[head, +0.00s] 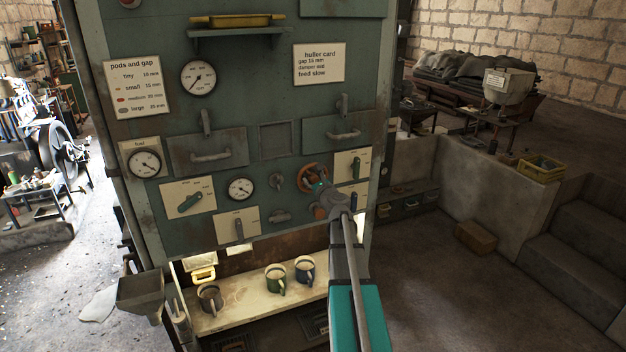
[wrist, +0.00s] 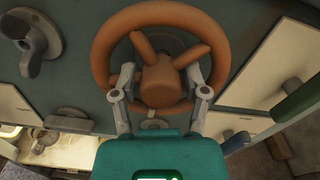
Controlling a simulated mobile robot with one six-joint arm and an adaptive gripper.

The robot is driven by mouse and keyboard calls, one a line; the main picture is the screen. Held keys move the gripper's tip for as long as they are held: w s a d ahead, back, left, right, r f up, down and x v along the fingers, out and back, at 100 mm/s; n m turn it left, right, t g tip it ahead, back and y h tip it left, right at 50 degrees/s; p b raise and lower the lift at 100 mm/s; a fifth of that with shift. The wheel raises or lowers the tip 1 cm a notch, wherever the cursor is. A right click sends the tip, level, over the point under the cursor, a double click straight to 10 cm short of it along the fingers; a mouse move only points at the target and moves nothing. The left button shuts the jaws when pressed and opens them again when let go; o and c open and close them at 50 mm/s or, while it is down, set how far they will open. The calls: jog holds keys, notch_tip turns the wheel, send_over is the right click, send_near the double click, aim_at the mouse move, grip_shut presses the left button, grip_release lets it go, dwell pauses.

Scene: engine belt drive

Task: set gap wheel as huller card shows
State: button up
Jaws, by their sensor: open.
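The orange spoked gap wheel (head: 307,169) is on the green machine front, partly covered by my arm in the head view. In the wrist view the wheel (wrist: 103,50) fills the upper middle. My gripper (wrist: 160,82) is open, with one finger on each side of the wheel's hub; I cannot tell whether they touch it. In the head view my gripper (head: 320,186) is at the wheel. The huller card (head: 319,64) reads gap 15 mm, damper mid, feed slow. The pods and gap card (head: 137,86) lists sizes from tiny 10 mm to large 25 mm.
Dial gauges (head: 198,77) and (head: 240,188) are on the panel. Lever plates (head: 188,197), (head: 238,228) and (head: 353,163) sit around the wheel. A shelf (head: 250,304) below holds mugs (head: 275,279).

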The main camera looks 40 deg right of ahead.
jog(key=shift+w, duration=0.15)
grip_shut()
dwell(0.4)
